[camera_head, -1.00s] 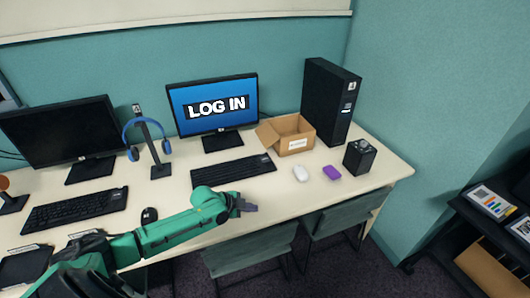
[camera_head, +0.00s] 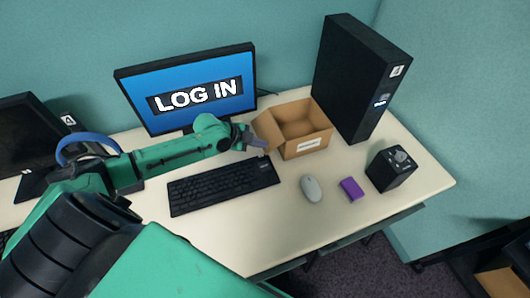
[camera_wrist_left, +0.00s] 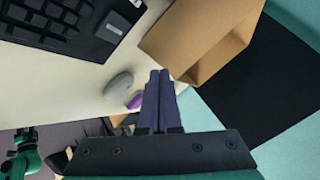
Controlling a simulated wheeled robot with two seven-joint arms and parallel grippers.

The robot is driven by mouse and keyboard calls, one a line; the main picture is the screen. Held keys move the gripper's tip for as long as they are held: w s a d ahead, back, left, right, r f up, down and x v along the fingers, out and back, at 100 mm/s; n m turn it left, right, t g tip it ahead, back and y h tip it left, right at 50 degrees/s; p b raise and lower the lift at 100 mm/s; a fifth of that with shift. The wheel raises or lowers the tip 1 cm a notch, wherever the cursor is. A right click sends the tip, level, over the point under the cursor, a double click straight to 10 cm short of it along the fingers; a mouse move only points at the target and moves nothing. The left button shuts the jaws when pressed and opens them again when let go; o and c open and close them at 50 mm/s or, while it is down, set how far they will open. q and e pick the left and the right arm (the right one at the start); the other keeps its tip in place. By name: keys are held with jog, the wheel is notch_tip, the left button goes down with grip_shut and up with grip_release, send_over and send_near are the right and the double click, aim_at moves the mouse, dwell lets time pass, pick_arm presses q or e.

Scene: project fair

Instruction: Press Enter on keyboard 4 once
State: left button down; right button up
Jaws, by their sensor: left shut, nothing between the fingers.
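A black keyboard (camera_head: 222,187) lies on the desk in front of the lit monitor (camera_head: 195,93) reading "LOG IN". I cannot read a number on it. Part of it shows at the upper left of the left wrist view (camera_wrist_left: 62,24). My left gripper (camera_head: 259,144) is above the desk near the keyboard's far right corner, beside the open cardboard box. Its dark purple fingers (camera_wrist_left: 160,76) are together and empty, apart from the keys in the left wrist view.
The cardboard box (camera_head: 305,147) stands right of the gripper, with a black computer tower (camera_head: 352,80) behind it. A grey mouse (camera_head: 311,188), a purple block (camera_head: 351,189) and a black box (camera_head: 390,169) sit right of the keyboard. Desk space in front is clear.

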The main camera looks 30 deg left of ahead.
pick_arm(q)
jog(key=s, duration=0.1)
pick_arm(e)
jog(key=s+d, duration=0.2)
jog(key=s, duration=0.3)
pick_arm(q)
jog(key=b, duration=0.4)
send_over(269, 163)
jog(key=s+a, duration=0.2)
jog(key=s, duration=0.1)
jog(key=f, duration=0.3)
jog(key=shift+w+d+f, duration=0.1)
jog(key=shift+w+f, duration=0.1)
jog(key=shift+f, duration=0.15)
notch_tip(269, 163, down, 4)
jog(key=b, duration=0.3)
jog(key=shift+f, duration=0.2)
jog(key=shift+f+b, duration=0.2)
jog(key=shift+b, duration=0.15)
pick_arm(e)
notch_tip(269, 163, down, 8)
jog(key=w+a, duration=0.1)
jog(key=w, duration=0.1)
jog(key=shift+w+a+r, duration=0.15)
jog(key=shift+w+a, duration=0.05)
jog(key=shift+a, duration=0.1)
pick_arm(q)
jog(key=shift+r, duration=0.1)
pick_arm(e)
jog(key=shift+d, duration=0.25)
